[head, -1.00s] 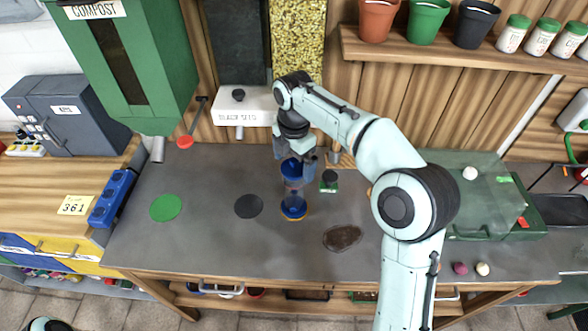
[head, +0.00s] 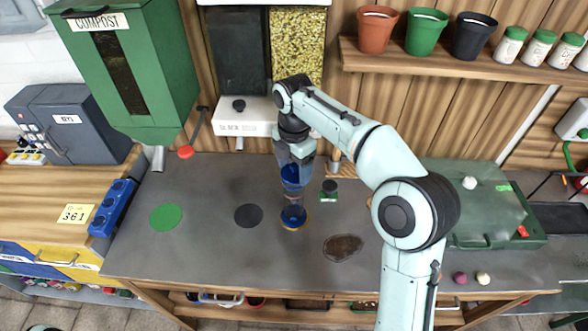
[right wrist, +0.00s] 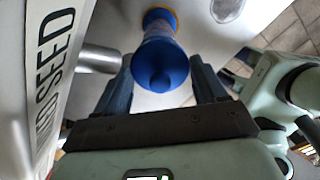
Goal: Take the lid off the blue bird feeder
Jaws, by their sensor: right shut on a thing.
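The blue bird feeder (head: 294,222) stands upright near the middle of the grey workbench. It has a blue base with a yellow ring, a see-through tube and a blue lid (head: 291,174). My right gripper (head: 293,162) reaches down from above and is shut on the lid. In the right wrist view the blue lid (right wrist: 160,68) sits between the two fingers of the gripper (right wrist: 162,82), with the yellow ring (right wrist: 158,14) beyond it. I cannot tell whether the lid is clear of the tube. My left gripper is not in view.
Seed dispensers (head: 250,118) stand behind the feeder, close to my right gripper. A small green-and-dark item (head: 329,188) is just right of the feeder. A green case (head: 480,215) is at the right. Green (head: 165,217) and black (head: 248,215) discs lie on the bench left of the feeder.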

